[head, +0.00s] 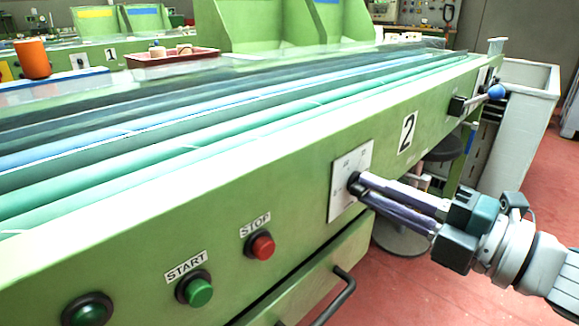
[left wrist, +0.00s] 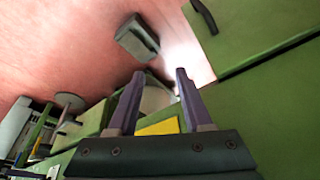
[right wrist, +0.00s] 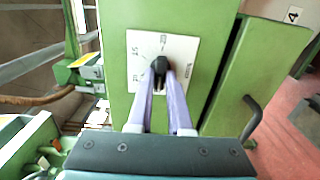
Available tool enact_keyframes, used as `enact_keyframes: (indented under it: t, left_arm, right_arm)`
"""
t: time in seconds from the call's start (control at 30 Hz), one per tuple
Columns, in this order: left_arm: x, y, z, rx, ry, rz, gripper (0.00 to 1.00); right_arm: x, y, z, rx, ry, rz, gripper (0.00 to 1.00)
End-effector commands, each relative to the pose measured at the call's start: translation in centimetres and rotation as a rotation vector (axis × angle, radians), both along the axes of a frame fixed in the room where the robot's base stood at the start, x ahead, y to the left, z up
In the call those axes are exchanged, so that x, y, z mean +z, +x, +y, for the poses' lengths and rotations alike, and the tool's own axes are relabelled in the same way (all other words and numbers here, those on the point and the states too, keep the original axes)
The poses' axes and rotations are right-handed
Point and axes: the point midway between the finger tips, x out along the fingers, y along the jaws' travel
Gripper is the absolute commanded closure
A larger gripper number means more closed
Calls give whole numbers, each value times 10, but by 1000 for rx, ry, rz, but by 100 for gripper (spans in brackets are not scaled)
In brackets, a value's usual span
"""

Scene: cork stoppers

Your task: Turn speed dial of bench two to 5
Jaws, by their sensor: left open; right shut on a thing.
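Bench two is the green bench with the number 2 label (head: 407,132) on its front. Its speed dial is a black knob (right wrist: 158,66) on a white scale plate (head: 348,160), which also shows in the right wrist view (right wrist: 181,48). My right gripper (head: 357,186) is shut on the knob, one finger on each side. The knob's pointer is hard to see and I cannot tell which number it marks. My left gripper (left wrist: 160,72) is open and empty, seen only in the left wrist view, pointing over the floor beside green bench panels.
A red STOP button (head: 262,246) and a green START button (head: 198,291) sit left of the dial. A drawer with a black handle (head: 337,294) is below. A light grey bin (head: 522,125) stands at the bench's far end.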

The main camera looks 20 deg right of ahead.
Motion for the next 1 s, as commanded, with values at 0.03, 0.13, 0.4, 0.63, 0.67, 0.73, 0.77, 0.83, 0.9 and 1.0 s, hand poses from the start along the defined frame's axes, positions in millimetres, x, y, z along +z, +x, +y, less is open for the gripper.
enact_keyframes:
  t: [0.03,0.13,0.4,0.63,0.67,0.73,0.77,0.83,0.9,1.0]
  left_arm:
    - [0,0,0,0,0,0,50]
    - [0,0,0,0,0,0,50]
    - [0,0,-2,4,-6,0,50]
    - [0,0,-3,7,-11,1,50]
    - [0,0,-3,7,-11,1,50]
    - [0,0,-3,7,-11,1,50]
    - [0,0,-3,7,-11,1,50]
    - [0,0,-3,7,-11,1,50]
    - [1,0,-3,7,-11,1,50]
    - [4,0,-2,6,-9,0,50]
  right_arm:
    - [0,0,0,0,-5,-2,100]
    - [0,0,0,0,-6,-2,100]
    - [0,0,0,0,-6,-2,74]
    - [0,0,0,0,-4,-2,52]
    - [0,0,0,0,-4,-2,52]
    - [0,0,0,0,-3,-1,52]
    - [0,0,0,0,-3,-1,52]
    - [0,-1,0,0,-3,-1,52]
    - [0,-4,-2,0,-3,0,52]
    - [0,-16,-7,-1,-3,3,52]
